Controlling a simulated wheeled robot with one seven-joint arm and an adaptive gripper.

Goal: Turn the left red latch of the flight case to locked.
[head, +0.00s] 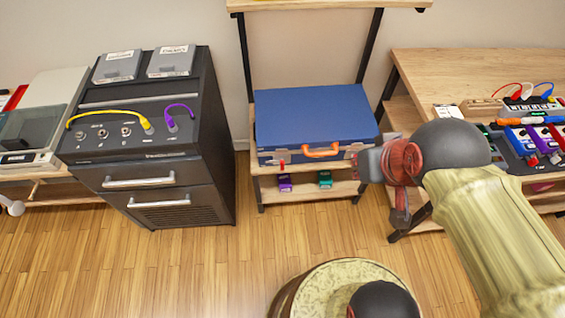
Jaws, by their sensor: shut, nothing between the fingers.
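The blue flight case (315,115) lies shut on a shelf of the rack, with an orange handle (320,151) at the middle of its front. The left red latch (281,163) is a small red piece on the front, left of the handle. Its exact angle is too small to read. My gripper (364,165) is shut and empty at the right end of the case front, well to the right of the left latch. I cannot tell if it touches the case. My gripper and wrist cover the right end of the front, and no right latch shows.
A purple box (285,183) and a teal box (325,180) sit on the shelf below. A black amp cabinet (150,150) with cables on top stands to the left. A wooden table (440,70) with pedals stands to the right.

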